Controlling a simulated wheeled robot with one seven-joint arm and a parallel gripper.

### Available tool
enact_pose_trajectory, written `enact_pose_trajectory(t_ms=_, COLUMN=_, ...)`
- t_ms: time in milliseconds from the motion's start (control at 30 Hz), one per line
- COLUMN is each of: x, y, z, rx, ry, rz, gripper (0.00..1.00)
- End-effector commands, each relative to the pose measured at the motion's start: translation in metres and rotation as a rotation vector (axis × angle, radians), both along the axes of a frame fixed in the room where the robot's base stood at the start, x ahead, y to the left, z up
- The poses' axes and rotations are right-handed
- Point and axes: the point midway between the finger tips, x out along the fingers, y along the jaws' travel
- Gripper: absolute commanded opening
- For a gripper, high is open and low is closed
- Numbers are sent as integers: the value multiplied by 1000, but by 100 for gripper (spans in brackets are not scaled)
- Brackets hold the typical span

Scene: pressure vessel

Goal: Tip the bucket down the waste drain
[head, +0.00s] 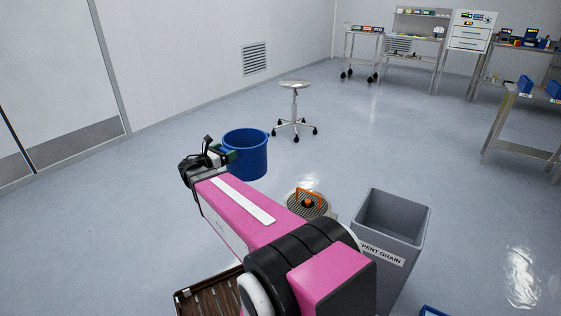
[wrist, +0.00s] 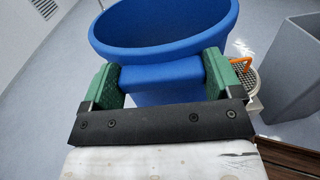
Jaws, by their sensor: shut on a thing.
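The blue bucket (head: 248,157) stands upright left of centre in the head view. Its rim and a blue block on its near side fill the top of the wrist view (wrist: 160,75). My gripper (head: 222,155) is shut on that block, with a green finger on each side. I cannot tell whether the bucket's base touches the floor, and its bottom inside is hidden. The waste drain, a round grate (head: 293,206) with an orange handle (head: 311,197) on it, lies to the right of the bucket, partly behind my arm. The handle also shows in the wrist view (wrist: 240,64).
A grey spent grain bin (head: 392,248) stands just right of the drain. A brown slatted crate (head: 208,297) lies at the bottom. A steel stool (head: 295,105) stands beyond the bucket. Benches (head: 520,105) line the far right. The floor between is open.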

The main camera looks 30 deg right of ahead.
Motion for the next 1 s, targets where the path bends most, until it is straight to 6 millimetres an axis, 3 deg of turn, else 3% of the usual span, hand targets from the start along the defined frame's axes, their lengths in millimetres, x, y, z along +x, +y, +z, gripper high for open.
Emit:
enact_pose_trajectory(t_ms=33, x=17, y=-17, z=-8, rx=-2, ry=0, rz=-44, gripper=22)
enact_pose_trajectory(t_ms=200, x=44, y=-75, z=-29, rx=-2, ry=-1, rz=-187, gripper=22)
enact_pose_trajectory(t_ms=600, x=82, y=-212, z=-80, rx=-4, ry=3, rz=-503, gripper=22)
enact_pose_trajectory(t_ms=800, x=88, y=-259, z=-107, rx=-6, ry=4, rz=-603, gripper=22)
enact_pose_trajectory(t_ms=1000, x=90, y=-287, z=-143, rx=-8, ry=6, rz=-662, gripper=22)
